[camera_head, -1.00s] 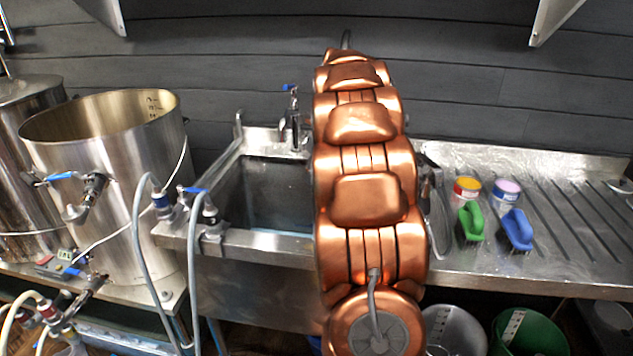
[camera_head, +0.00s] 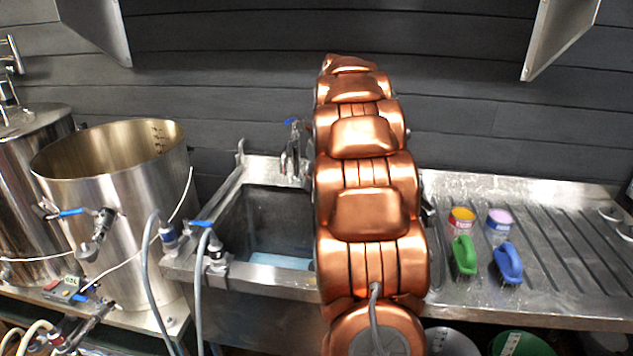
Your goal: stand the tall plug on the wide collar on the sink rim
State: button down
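The steel sink (camera_head: 270,276) stands in the middle, its basin partly hidden by my copper arm. I cannot make out a tall plug or a wide collar; either may be hidden behind the arm. Two hose fittings with blue parts, one at the left (camera_head: 169,238) and one at the right (camera_head: 216,254), sit at the sink's front left corner. My arm reaches away over the sink's right part, and my gripper is not visible beyond it.
A faucet (camera_head: 292,150) stands at the sink's back. A large steel kettle (camera_head: 115,200) is to the left. Shelf brackets overhang above.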

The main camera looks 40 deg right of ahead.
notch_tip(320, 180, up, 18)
jog(key=p, duration=1.3)
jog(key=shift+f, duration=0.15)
